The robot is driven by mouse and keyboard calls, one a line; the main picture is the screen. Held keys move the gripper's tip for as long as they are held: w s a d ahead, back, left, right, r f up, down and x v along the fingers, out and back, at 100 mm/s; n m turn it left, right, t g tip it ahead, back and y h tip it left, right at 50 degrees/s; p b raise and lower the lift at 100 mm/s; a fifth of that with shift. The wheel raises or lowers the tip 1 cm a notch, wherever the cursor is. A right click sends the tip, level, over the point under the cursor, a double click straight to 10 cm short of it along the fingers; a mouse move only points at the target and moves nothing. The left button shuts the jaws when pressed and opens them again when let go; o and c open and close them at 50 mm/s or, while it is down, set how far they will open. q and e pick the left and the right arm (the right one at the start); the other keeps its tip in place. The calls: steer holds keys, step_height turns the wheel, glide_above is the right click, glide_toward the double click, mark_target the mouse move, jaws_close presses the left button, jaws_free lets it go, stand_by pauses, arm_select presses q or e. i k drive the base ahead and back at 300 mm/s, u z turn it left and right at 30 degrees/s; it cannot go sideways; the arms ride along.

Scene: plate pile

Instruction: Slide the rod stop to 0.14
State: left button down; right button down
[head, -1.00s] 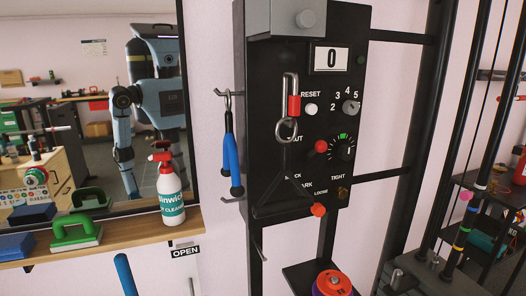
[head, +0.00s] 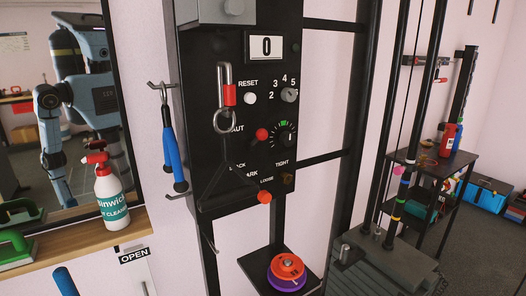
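Tall dark vertical rods stand right of the black panel. One rod (head: 418,95) carries coloured bands low down, and a small pink knob (head: 399,170) sits beside it. I cannot tell for certain which part is the rod stop, and no 0.14 mark can be read. Neither of my grippers shows directly in the head view.
The black control panel (head: 215,110) has a display reading 0, knobs and a hanging carabiner. A red and purple spool (head: 287,270) sits on a small shelf below. Left are a spray bottle (head: 111,195) and a mirror reflecting a blue-grey robot. Dark shelving (head: 445,160) stands right.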

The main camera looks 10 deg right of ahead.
mark_target(399, 170)
steer(key=z, duration=2)
